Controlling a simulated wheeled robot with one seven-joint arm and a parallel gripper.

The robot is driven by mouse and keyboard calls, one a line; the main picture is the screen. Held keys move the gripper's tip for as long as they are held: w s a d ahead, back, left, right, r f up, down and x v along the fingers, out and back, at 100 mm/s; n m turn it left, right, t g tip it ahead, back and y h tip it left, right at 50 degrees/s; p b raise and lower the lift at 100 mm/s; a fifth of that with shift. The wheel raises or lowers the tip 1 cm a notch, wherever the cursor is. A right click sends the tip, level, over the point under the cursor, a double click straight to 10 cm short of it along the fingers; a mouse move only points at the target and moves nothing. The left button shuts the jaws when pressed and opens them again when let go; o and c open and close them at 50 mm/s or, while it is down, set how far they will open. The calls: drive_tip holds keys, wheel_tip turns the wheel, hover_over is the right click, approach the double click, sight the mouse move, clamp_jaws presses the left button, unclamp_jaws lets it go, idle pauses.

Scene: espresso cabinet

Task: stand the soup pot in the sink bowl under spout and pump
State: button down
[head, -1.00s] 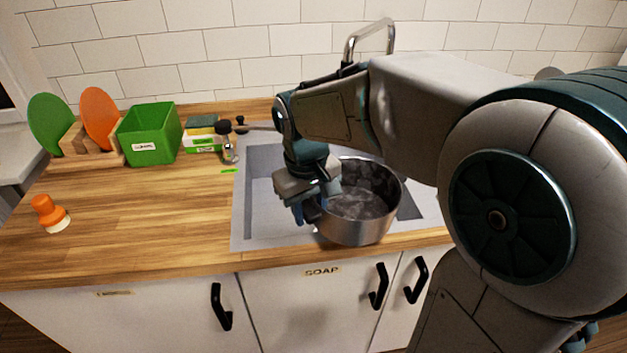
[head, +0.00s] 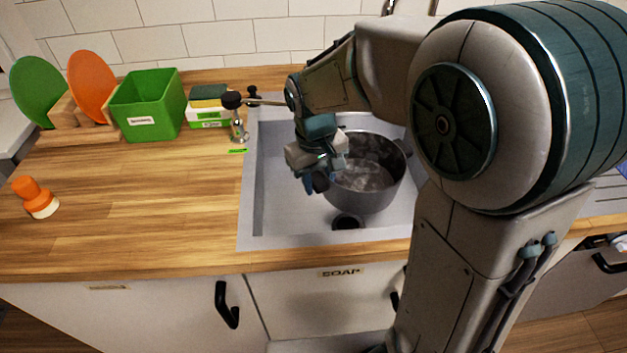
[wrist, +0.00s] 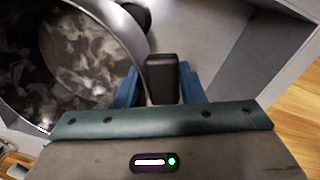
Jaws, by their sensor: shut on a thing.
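The soup pot (head: 366,187) is a steel pot with a dirty, blotchy inside. In the head view it is over the sink bowl (head: 285,220), toward its right side, and looks upright. Whether its base touches the bowl floor is hard to tell. My gripper (head: 316,182) is at the pot's left side, shut on its dark handle, which shows between the blue fingers in the wrist view (wrist: 162,80). The pot's stained inside fills the upper left there. The spout (head: 388,6) is mostly hidden behind my arm. The soap pump (head: 238,120) stands at the bowl's back left corner.
A green bin (head: 150,108), a sponge box (head: 208,112) and a rack with green and orange boards (head: 92,88) stand at the back left. An orange brush (head: 36,197) is on the left counter. The middle-left counter is clear.

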drive_tip(key=shift+w+a+f+p, duration=0.15)
drive_tip(key=shift+w+a+f, duration=0.35)
drive_tip(key=shift+w+f, duration=1.05)
drive_tip(key=shift+w+a+f+p, duration=0.1)
drive_tip(key=shift+w+a+f, duration=0.35)
drive_tip(key=shift+w+f, duration=1.1)
drive_tip(key=shift+w+a+f+p, duration=0.15)
drive_tip(key=shift+w+a+f, duration=0.35)
drive_tip(key=shift+w+f, duration=1)
drive_tip(key=shift+s+f, duration=0.1)
drive_tip(key=shift+f, duration=0.05)
drive_tip(key=shift+f, duration=0.1)
drive_tip(key=c, duration=0.9)
unclamp_jaws()
drive_tip(key=shift+c, duration=0.2)
wheel_tip(320, 180, up, 12)
drive_tip(key=s+d+r+m+t, duration=0.1)
drive_tip(key=s+d, duration=0.3)
drive_tip(key=s, duration=0.3)
drive_tip(key=s+d+r+m, duration=0.1)
drive_tip(key=s+d+m, duration=0.1)
drive_tip(key=s+d, duration=0.2)
drive_tip(key=s+d+m+t, duration=0.1)
drive_tip(key=s+d, duration=0.3)
drive_tip(key=s, duration=0.7)
drive_tip(key=shift+r+m+t+y, duration=0.3)
drive_tip(key=shift+r+m+y, duration=0.1)
